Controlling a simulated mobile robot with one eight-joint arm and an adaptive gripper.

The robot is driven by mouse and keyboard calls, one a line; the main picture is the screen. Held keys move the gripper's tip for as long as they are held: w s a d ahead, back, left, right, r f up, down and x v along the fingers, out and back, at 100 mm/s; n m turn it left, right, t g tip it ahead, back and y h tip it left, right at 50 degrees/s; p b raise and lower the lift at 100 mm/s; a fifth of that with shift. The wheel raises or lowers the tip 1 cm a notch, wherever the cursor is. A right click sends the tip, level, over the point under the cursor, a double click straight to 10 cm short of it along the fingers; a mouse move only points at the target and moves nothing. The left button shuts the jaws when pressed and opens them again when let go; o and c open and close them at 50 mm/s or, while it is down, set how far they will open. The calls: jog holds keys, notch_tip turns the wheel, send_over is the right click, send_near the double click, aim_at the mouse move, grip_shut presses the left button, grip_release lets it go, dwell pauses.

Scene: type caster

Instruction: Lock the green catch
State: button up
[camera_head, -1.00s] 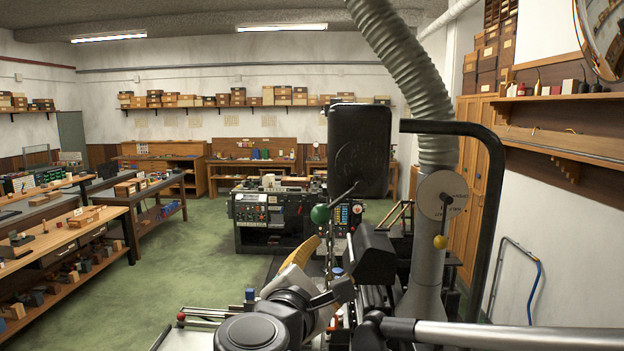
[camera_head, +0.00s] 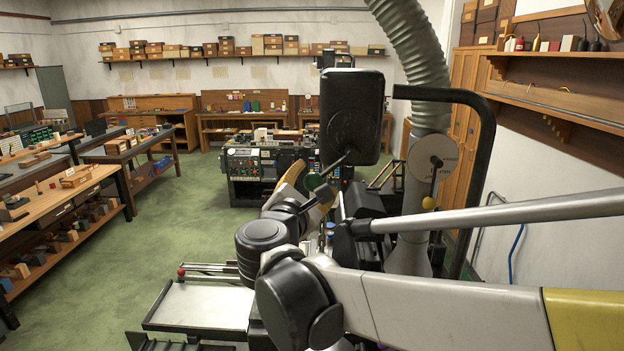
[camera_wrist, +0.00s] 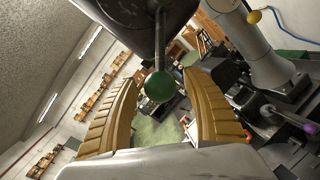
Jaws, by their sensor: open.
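The green catch shows as a green ball knob (camera_wrist: 159,86) on a short metal lever, hanging below a dark housing in the wrist view. In the head view the green knob (camera_head: 315,183) is mostly hidden by my gripper, under the black box-shaped head (camera_head: 352,115). My gripper (camera_wrist: 163,80) is open, with one yellow ribbed finger on each side of the knob in the wrist view. No contact shows, and I cannot tell how deep the knob sits between the fingers. In the head view my gripper (camera_head: 311,181) is beside the lever.
A yellow ball lever (camera_head: 428,203) is on the grey column at right, below a ribbed hose (camera_head: 412,60). A black bent tube (camera_head: 480,110) frames that side. A purple-knobbed lever (camera_wrist: 303,124) is at right in the wrist view. Green floor at left is open.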

jog(key=shift+c, duration=0.2)
grip_shut()
jog(key=shift+a+r+m+g+y+p, duration=0.15)
jog(key=shift+a+r+m+g+p, duration=0.2)
jog(key=shift+r+m, duration=0.55)
jog(key=shift+a+r+m+g+y+p, duration=0.15)
jog(key=shift+a+r+m+p, duration=0.3)
jog(key=shift+r+m, duration=0.45)
jog(key=shift+w+a+r+m+g+y+p, duration=0.1)
jog(key=shift+a+r+m+g+y+p, duration=0.15)
jog(key=shift+r+m, duration=0.6)
jog(key=shift+a+r+m+g+y+p, duration=0.15)
jog(key=shift+r+m+p, duration=0.15)
jog(key=shift+r+m, duration=0.5)
jog(key=shift+f, duration=0.15)
jog(key=shift+o, duration=0.2)
grip_release()
